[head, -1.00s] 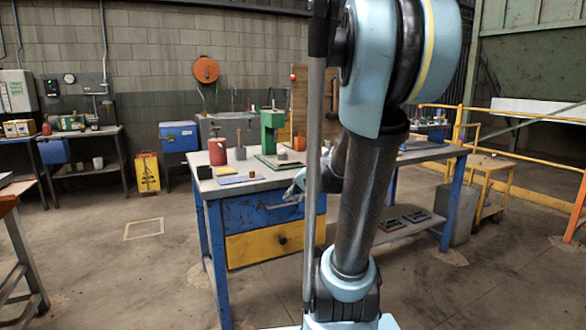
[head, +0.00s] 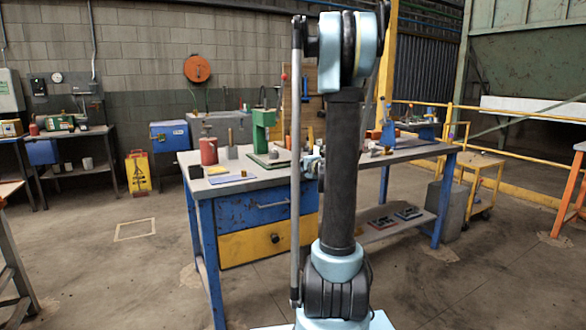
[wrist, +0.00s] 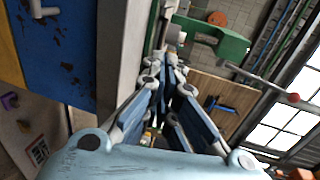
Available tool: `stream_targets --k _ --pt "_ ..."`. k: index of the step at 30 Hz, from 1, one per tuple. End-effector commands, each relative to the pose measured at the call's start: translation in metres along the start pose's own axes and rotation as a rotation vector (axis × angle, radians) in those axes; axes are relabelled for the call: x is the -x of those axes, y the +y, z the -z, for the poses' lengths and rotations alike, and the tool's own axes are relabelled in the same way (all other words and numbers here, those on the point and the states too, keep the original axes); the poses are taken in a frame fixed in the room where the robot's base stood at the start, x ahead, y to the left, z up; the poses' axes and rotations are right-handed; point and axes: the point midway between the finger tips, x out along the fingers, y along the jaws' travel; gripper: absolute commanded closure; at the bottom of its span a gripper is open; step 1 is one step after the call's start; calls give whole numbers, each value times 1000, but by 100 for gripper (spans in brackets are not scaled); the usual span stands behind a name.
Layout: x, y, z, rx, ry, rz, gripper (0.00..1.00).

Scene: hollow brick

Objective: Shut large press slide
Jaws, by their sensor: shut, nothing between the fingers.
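The blue drawer (head: 240,208) with a bar handle sits in the bench above the yellow drawer (head: 235,247); both fronts look about flush. The green press (head: 263,132) stands on the bench top on a green base. I cannot tell which of these parts is the large press slide. My gripper (head: 314,165) is at the bench's front edge, partly hidden by my arm. In the wrist view my gripper (wrist: 172,55) is shut and empty. The green press (wrist: 225,42) is beyond its tips there, and the blue drawer (wrist: 70,60) is on the left.
The bench top (head: 230,188) also holds a red can (head: 208,150) and several small items. A lower shelf (head: 385,228) carries dark trays. A yellow trolley (head: 478,180) stands at right. The floor at the front left is clear.

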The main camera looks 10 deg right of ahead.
Motion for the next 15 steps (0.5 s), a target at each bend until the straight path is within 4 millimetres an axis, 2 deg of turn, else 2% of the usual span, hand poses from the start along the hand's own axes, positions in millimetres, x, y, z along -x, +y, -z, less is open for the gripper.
stream_targets --k 15 --pt "-74 0 0 2 -1 -1 100"
